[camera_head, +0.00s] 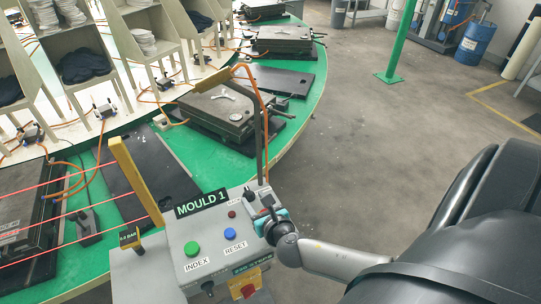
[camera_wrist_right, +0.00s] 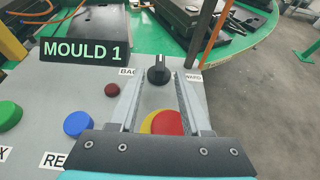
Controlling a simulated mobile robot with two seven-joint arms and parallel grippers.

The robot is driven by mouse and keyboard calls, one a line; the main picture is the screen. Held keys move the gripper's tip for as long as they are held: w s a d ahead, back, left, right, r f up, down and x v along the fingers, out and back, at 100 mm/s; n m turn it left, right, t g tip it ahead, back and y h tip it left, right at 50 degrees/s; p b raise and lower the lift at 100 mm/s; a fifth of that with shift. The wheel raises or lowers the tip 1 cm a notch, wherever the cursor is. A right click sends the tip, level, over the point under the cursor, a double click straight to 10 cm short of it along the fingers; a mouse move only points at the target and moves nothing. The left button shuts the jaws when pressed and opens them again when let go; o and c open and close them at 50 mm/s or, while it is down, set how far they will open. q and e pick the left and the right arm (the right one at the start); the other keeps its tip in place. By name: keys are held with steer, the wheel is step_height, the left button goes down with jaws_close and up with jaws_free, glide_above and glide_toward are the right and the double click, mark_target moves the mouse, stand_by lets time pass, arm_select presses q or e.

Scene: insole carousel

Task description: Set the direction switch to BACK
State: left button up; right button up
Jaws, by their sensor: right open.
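In the head view my right gripper (camera_head: 267,212) is over the panel's right side and partly hides the switch area. My left gripper is not in view.
A red-and-yellow button (camera_wrist_right: 165,122) shows between the fingers. A small dark red button (camera_wrist_right: 112,89), a blue RESET button (camera_head: 230,234) and a green INDEX button (camera_head: 192,248) are to the left. A bracket with an orange hose (camera_head: 258,90) rises behind the panel.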

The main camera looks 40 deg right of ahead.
steer(key=v, duration=1.2)
steer(key=shift+s, duration=0.2)
